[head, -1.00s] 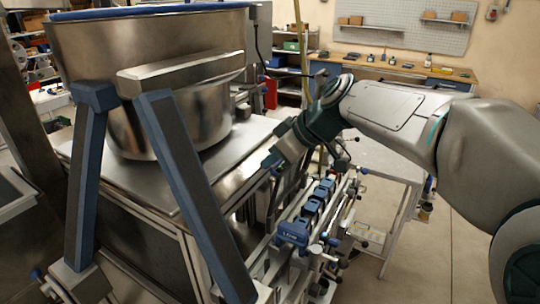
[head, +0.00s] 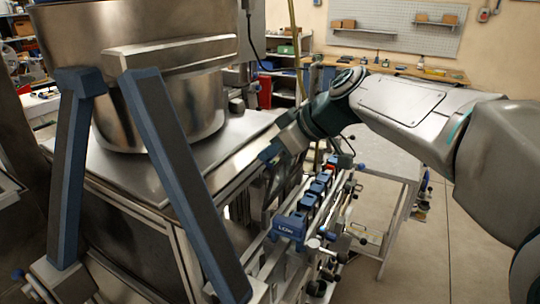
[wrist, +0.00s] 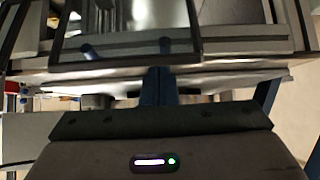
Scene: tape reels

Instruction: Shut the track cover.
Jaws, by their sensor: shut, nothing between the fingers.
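The track (head: 318,195) runs beside the bowl feeder's table, with several dark blue blocks along it and a blue labelled block (head: 290,226) at its near end. My gripper (head: 268,154) is shut and empty, above the table edge at the left of the track. In the wrist view its blue fingers (wrist: 158,86) are together at the centre. A dark-framed, see-through panel (wrist: 125,42) lies just beyond the fingertips there and looks like the track cover. I cannot tell its angle or whether the fingers touch it. The cover is not clear in the head view.
A large metal bowl (head: 200,110) on a steel table (head: 125,178) fills the left, with blue-edged struts (head: 180,170) in front. A pale side table (head: 392,165) stands beyond the track. Open floor (head: 425,265) is at the right. A workbench (head: 395,68) stands at the back.

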